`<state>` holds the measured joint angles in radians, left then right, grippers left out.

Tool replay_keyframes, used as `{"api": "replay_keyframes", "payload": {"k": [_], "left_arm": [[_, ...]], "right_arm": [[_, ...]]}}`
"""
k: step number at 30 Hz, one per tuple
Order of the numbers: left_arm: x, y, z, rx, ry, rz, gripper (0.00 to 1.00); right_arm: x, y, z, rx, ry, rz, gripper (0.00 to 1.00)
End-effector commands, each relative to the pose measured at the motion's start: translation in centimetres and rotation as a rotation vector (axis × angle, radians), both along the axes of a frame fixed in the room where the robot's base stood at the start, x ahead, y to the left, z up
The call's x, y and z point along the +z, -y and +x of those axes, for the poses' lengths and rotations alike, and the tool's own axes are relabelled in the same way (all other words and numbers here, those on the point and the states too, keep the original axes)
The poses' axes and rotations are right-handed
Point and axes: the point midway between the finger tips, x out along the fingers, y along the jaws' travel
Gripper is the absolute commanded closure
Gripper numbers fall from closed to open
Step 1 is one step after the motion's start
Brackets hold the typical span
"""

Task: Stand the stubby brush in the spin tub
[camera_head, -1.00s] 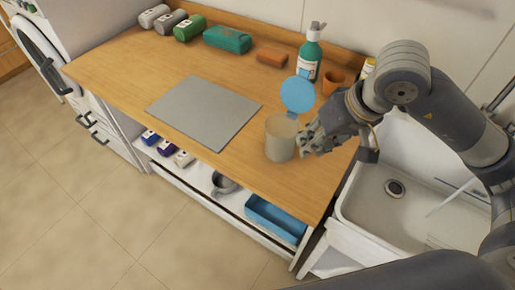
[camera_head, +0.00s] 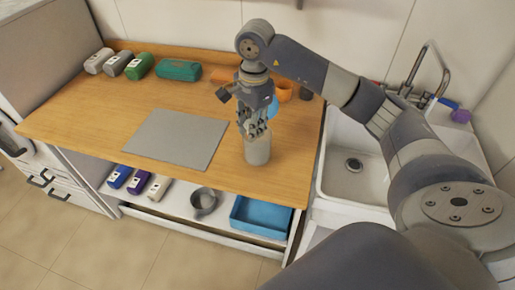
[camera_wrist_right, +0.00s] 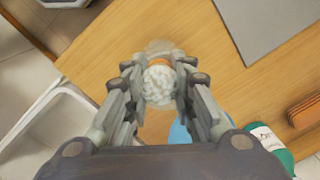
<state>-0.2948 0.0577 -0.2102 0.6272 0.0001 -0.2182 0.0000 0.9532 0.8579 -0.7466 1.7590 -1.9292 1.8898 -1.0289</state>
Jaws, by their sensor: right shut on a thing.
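The spin tub, a grey cylinder (camera_head: 257,152), stands upright near the front edge of the wooden counter. Its blue lid (camera_head: 273,107) is raised behind it, mostly hidden by my gripper. My right gripper (camera_head: 253,130) points down right over the tub's mouth. In the wrist view the same gripper (camera_wrist_right: 160,90) is shut on the stubby brush (camera_wrist_right: 160,84), whose round white bristle head faces the camera, with some orange beside it. The tub's pale rim (camera_wrist_right: 159,47) shows just beyond the brush. I cannot tell whether the brush's lower end is inside the tub. My left gripper is not in view.
A grey mat (camera_head: 176,138) lies left of the tub. Coloured cases line the back left. A sink (camera_head: 350,155) is right; a blue tray (camera_head: 262,217) is on the shelf below.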

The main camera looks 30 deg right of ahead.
Motion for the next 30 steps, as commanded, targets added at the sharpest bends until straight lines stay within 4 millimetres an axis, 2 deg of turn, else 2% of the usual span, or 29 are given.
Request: {"api": "replay_keyframes", "payload": {"k": [3, 9, 12, 18, 25, 30], "left_arm": [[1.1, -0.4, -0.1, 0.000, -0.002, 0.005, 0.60], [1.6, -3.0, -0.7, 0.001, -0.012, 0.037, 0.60], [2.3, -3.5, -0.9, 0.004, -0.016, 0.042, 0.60], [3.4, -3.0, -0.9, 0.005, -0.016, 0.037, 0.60], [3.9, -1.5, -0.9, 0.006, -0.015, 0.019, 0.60], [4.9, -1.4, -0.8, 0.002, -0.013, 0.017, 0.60]], "right_arm": [[0.4, 1.7, 0.8, -0.209, -0.029, 0.046, 0.96], [-0.1, 3.1, 1.3, -0.391, -0.045, 0.091, 0.96], [-1.5, 3.1, 1.3, -0.410, -0.050, 0.095, 0.96], [-5.0, 3.1, 1.2, -0.408, -0.047, 0.096, 0.96], [-6.9, 3.1, 1.3, -0.405, -0.046, 0.096, 0.96], [-9.3, 3.0, 1.3, -0.405, -0.046, 0.096, 0.96]]}}
